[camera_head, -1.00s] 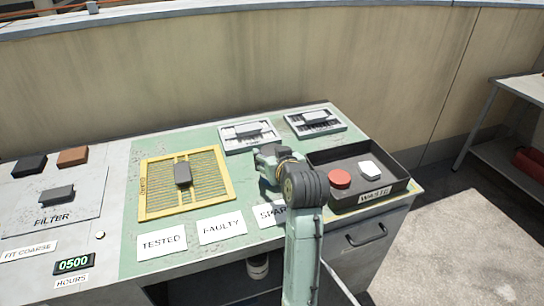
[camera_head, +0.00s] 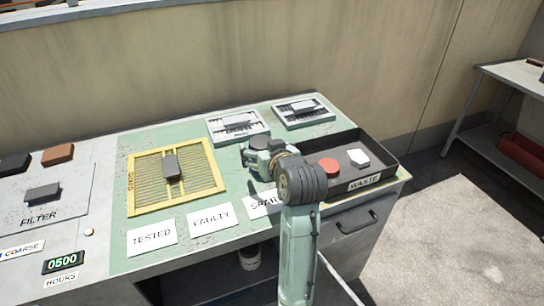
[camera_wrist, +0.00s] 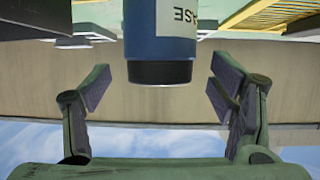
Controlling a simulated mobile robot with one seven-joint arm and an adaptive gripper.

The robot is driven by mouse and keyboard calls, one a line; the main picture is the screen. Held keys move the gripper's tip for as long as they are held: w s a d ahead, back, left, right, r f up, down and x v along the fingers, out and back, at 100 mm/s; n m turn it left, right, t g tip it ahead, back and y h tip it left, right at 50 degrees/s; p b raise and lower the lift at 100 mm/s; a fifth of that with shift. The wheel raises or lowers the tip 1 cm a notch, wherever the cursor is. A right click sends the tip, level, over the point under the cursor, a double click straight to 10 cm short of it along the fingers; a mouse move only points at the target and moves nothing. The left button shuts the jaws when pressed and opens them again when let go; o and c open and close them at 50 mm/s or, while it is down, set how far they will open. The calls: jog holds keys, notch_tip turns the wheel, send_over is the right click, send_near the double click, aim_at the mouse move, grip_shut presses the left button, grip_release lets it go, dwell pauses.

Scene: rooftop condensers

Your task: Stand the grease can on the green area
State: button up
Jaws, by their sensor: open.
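The grease can (camera_wrist: 160,35) is blue with a black cap and a white label reading "ASE" in the wrist view, which is upside down. The can is upright there, and its base is cut off by the frame. My gripper (camera_wrist: 160,90) is open, its fingers on either side of the can's cap end with gaps showing. In the head view my gripper (camera_head: 262,158) is over the bench's green area (camera_head: 165,136), and a dark round top (camera_head: 259,141), seemingly the can's cap, shows behind it. The rest of the can is hidden there.
A yellow grille (camera_head: 205,170) with a grey block lies left. Two grey-white framed units (camera_head: 238,125) (camera_head: 303,110) lie behind. Label cards line the front.

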jog(key=b+v, duration=0.3)
jog(key=v, duration=0.5)
jog(key=shift+s+b, duration=0.3)
jog(key=shift+s, duration=0.05)
jog(key=shift+d+r, duration=0.1)
jog(key=shift+r, duration=0.05)
